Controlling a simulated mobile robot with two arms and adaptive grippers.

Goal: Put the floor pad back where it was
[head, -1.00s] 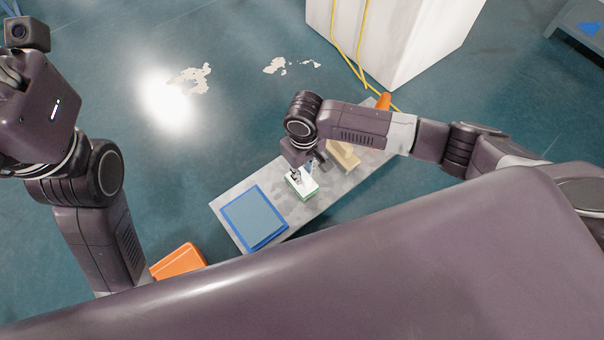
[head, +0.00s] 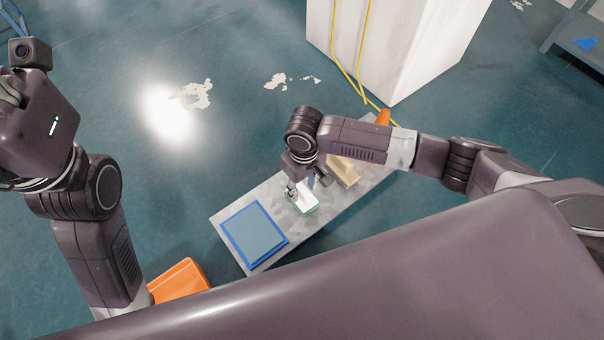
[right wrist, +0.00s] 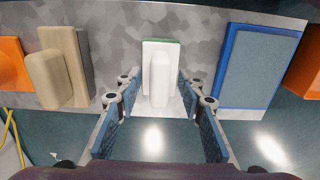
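A white block with a raised white grip and a green underside (head: 304,197) lies on a grey mottled board (head: 233,213). It shows in the right wrist view (right wrist: 160,75) too. My right gripper (right wrist: 159,82) is open, with one finger on each side of the block and gaps showing beside it. In the head view my right gripper (head: 303,187) is just over the block and partly hides it. A flat blue-grey square with a blue border (head: 254,234) lies on the board's left end. Which item is the floor pad, I cannot tell. My left gripper (head: 10,90) is partly cut off at the left edge.
A beige block with a grip (head: 342,171) lies right of the white block. An orange object (head: 180,281) is by the board's left end, another (head: 383,117) by its far end. A white cabinet (head: 400,45) with yellow cables stands behind.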

